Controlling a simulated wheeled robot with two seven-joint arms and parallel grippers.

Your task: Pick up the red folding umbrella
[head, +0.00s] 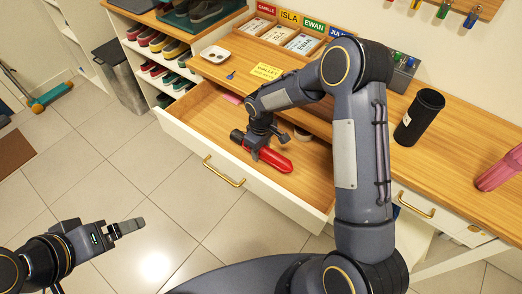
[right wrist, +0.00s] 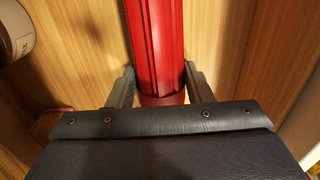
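The red folding umbrella (head: 272,160) lies in the open drawer, its dark handle end toward the left in the head view. My right gripper (head: 259,146) is over it from above. In the right wrist view the umbrella (right wrist: 160,45) runs between the two fingers (right wrist: 160,86), which sit snug against its sides near a darker red collar. The gripper looks shut on it. The umbrella still appears to rest at drawer level. My left gripper (head: 127,229) is away from the drawer, above the floor at lower left; its finger gap cannot be made out.
The drawer (head: 205,142) also holds a pink item (head: 232,98) and a round tape-like roll (head: 302,134), partly hidden by my arm. The wooden top above carries a dish (head: 215,54), a black cylinder (head: 419,117) and a pink item at right. Shoe cubbies stand at left.

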